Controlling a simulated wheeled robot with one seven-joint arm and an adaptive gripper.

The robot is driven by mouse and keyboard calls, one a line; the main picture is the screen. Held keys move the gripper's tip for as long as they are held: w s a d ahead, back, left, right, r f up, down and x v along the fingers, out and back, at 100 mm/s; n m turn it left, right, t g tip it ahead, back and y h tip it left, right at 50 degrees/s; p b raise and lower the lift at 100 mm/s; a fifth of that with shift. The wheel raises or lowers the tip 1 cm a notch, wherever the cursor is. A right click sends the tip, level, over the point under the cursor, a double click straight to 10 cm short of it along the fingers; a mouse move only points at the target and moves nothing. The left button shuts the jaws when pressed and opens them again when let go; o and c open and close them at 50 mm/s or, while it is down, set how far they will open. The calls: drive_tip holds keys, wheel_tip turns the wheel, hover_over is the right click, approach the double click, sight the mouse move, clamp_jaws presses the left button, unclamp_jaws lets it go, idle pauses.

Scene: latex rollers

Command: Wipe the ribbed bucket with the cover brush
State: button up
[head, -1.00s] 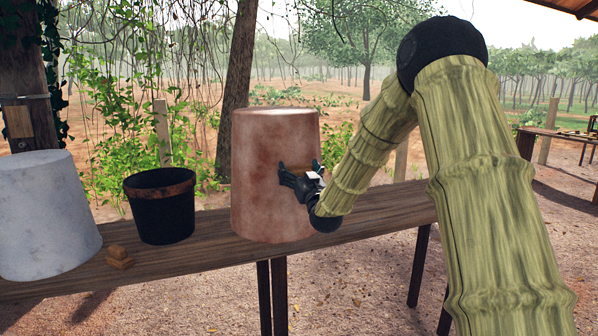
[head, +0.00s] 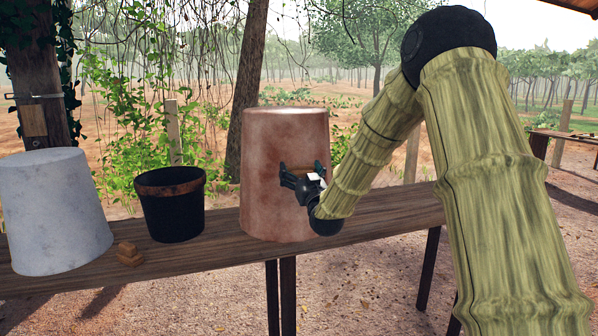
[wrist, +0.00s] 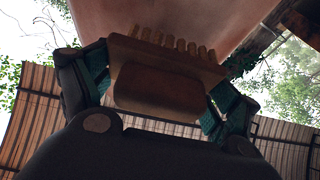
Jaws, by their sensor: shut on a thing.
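A large reddish-brown bucket (head: 262,150) stands upside down on the bench; I take it as the ribbed bucket, though ribs are not clear. It fills the top of the wrist view (wrist: 185,14). My gripper (head: 304,180) is at its front, right of its middle. In the wrist view my gripper (wrist: 160,88) is shut on the wooden brush (wrist: 160,90), a finger at each end. The brush's light bristles (wrist: 180,45) point at the bucket wall. They look at or very near it; exact contact is hard to tell. In the head view the brush is mostly hidden.
The wooden bench (head: 390,212) also holds a black bucket with a rusty rim (head: 172,212), a pale grey upturned bucket (head: 55,210) and a small wooden piece (head: 130,253). The bench right of the reddish bucket is clear beyond my arm.

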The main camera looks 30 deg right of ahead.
drive_tip(key=shift+s+a+r, duration=0.1)
drive_tip(key=shift+s+a, duration=0.1)
drive_tip(key=shift+s, duration=0.55)
drive_tip(key=shift+s+a, duration=0.15)
drive_tip(key=shift+s, duration=0.65)
drive_tip(key=shift+s+a+r, duration=0.1)
drive_tip(key=shift+s+a, duration=0.1)
drive_tip(key=shift+s, duration=0.55)
drive_tip(key=shift+s, duration=0.1)
drive_tip(key=shift+s+a+r, duration=0.1)
drive_tip(key=shift+s+a, duration=0.1)
drive_tip(key=shift+s, duration=0.5)
drive_tip(key=shift+s+a, duration=0.15)
drive_tip(key=shift+s, duration=0.55)
